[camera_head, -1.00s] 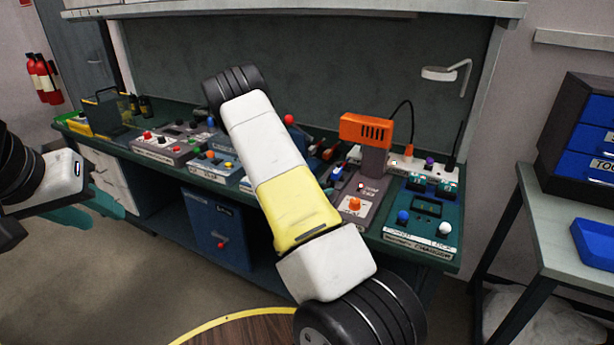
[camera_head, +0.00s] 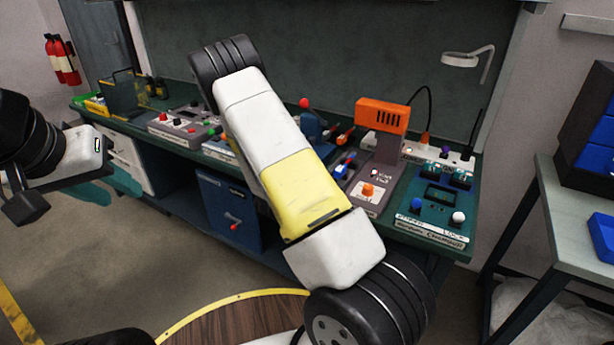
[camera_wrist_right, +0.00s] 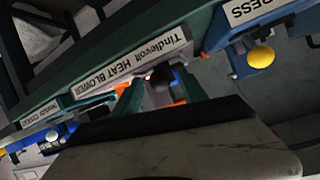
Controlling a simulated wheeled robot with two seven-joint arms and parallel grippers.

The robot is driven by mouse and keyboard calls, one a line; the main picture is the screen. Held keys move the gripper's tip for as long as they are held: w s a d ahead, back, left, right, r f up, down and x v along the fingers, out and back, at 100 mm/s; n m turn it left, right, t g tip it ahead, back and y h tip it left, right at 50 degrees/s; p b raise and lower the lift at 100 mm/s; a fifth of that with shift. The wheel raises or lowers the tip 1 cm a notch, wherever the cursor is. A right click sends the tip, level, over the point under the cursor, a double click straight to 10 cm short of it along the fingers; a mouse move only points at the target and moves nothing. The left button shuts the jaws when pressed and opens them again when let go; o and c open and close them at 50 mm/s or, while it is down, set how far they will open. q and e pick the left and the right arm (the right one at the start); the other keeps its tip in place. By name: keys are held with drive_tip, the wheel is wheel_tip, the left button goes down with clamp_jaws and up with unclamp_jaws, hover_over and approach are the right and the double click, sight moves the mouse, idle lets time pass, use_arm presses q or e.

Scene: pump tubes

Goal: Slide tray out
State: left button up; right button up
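The heat blower, with an orange top (camera_head: 381,117) on a grey base with an orange knob, stands on the green workbench. I cannot single out a tray on it. My right arm crosses the middle of the head view and hides the right gripper there. In the right wrist view, the right gripper (camera_wrist_right: 160,92) shows two green fingers apart, near the bench-edge label "Tindlevolt HEAT BLOWER" (camera_wrist_right: 130,60). I see nothing clearly held. My left gripper (camera_head: 108,186) hangs left of the bench, its teal fingers apart and empty.
A green charger unit (camera_head: 434,212) sits right of the blower, and grey button boxes (camera_head: 183,132) sit left. A blue cabinet (camera_head: 228,215) is under the bench. At right, a side table (camera_head: 560,215) carries a blue bin (camera_head: 602,236). Floor in front is clear.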

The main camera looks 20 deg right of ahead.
drive_tip(key=v, duration=0.7)
drive_tip(key=shift+s+a, duration=0.2)
drive_tip(key=shift+a, duration=0.1)
drive_tip(key=shift+r, duration=0.1)
drive_tip(key=w+a+r+n+y, duration=0.2)
drive_tip(key=w+a+r+y, duration=0.2)
drive_tip(key=a+r+y, duration=0.45)
drive_tip(key=s+a+r+n+t+y, duration=0.1)
drive_tip(key=s+a+r+n+y, duration=0.35)
drive_tip(key=a+r, duration=0.35)
drive_tip(key=s+r+n+g+y, duration=0.15)
drive_tip(key=s+r+n, duration=0.25)
drive_tip(key=s+r, duration=0.45)
drive_tip(key=s+d+r+n, duration=0.1)
drive_tip(key=s+d+n, duration=0.1)
drive_tip(key=s, duration=0.4)
drive_tip(key=s+d+r+n+h, duration=0.1)
drive_tip(key=s+d, duration=0.2)
drive_tip(key=s, duration=0.4)
drive_tip(key=shift+s+d+r+n+g, duration=0.25)
drive_tip(key=shift+d+r+n+g, duration=0.1)
drive_tip(key=shift+d+g, duration=0.1)
